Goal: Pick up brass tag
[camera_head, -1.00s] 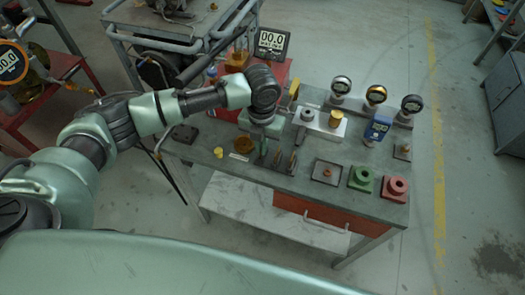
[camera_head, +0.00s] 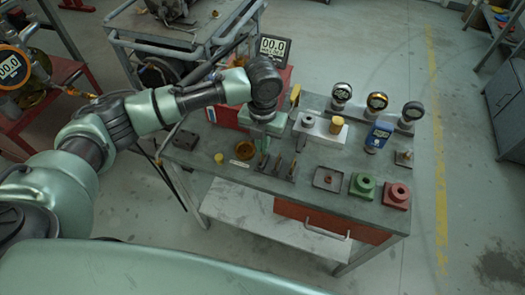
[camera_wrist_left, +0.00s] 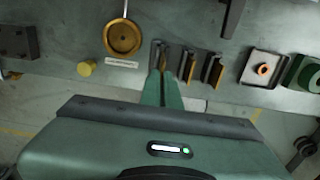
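Three thin upright brass pieces, which look like the brass tags, stand by dark slotted holders in a row on the grey bench. In the wrist view the left one (camera_wrist_left: 163,61) is at my left fingertips, and the middle one (camera_wrist_left: 191,67) and right one (camera_wrist_left: 215,71) stand clear to the right. The middle (camera_head: 279,165) and right (camera_head: 293,166) ones also show in the head view. My left gripper (camera_wrist_left: 162,76) points at the left holder (camera_wrist_left: 155,51), its fingers close together. I cannot tell whether they grip the left tag. My right gripper is not in view.
A round brass dish (camera_wrist_left: 123,36) and a yellow knob (camera_wrist_left: 85,68) are left of the holders. A square tray (camera_head: 328,179), a green block (camera_head: 362,186) and a red block (camera_head: 397,195) are to the right. A silver block (camera_head: 320,132) and gauges (camera_head: 377,103) stand behind.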

